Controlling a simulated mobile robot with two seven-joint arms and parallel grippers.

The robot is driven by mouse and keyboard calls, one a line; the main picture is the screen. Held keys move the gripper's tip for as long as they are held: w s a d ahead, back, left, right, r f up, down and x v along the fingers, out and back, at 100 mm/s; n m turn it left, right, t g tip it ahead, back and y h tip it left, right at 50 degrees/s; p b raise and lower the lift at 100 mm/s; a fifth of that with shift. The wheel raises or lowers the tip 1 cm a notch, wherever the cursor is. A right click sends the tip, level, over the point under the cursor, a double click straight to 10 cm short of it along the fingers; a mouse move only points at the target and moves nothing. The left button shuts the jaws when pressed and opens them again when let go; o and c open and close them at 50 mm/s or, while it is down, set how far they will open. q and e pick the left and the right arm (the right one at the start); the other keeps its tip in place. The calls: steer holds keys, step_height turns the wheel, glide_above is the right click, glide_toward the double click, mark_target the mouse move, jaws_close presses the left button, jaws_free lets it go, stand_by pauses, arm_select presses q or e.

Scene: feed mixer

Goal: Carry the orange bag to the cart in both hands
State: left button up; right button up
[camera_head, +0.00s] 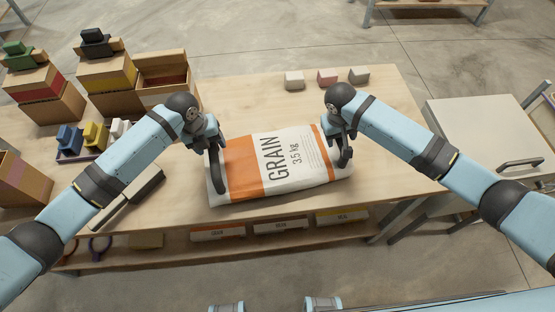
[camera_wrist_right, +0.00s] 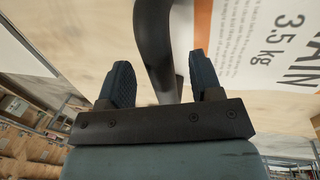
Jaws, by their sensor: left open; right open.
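The orange and white bag (camera_head: 285,160), printed "GRAIN 3.5 kg", lies flat on the wooden table, with a dark curved handle at each end. My left gripper (camera_head: 211,138) is at the top of the bag's left handle (camera_head: 219,174); the arm hides whether the handle is between its fingers. My right gripper (camera_head: 337,126) is at the right handle (camera_head: 346,155). In the right wrist view the dark handle (camera_wrist_right: 155,40) runs between the open fingers of my right gripper (camera_wrist_right: 162,85), and part of the bag (camera_wrist_right: 270,45) shows beside it.
A pale flat-topped unit with a dark handle, possibly the cart (camera_head: 480,128), stands right of the table (camera_head: 240,95). Several small blocks (camera_head: 327,76) lie at the table's back. Labelled bins (camera_head: 283,226) sit below.

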arm_select(q)
steer(key=shift+d+f, duration=0.2)
steer(key=shift+f, duration=0.7)
steer(key=shift+d+f, duration=0.15)
steer(key=shift+f, duration=0.75)
arm_select(e)
steer(key=shift+d+f, duration=0.2)
steer(key=shift+f, duration=0.7)
steer(key=shift+d+f, duration=0.15)
steer(key=shift+f, duration=0.7)
arm_select(q)
steer(key=shift+c, duration=0.4)
arm_select(e)
steer(key=shift+c, duration=0.4)
arm_select(q)
jaws_close()
arm_select(e)
jaws_close()
arm_select(q)
steer(key=shift+w+r, duration=0.15)
steer(key=shift+r, duration=0.15)
arm_select(e)
steer(key=shift+w+r, duration=0.15)
steer(key=shift+r, duration=0.1)
arm_select(q)
steer(key=shift+w, duration=0.1)
arm_select(e)
steer(key=shift+w, duration=0.1)
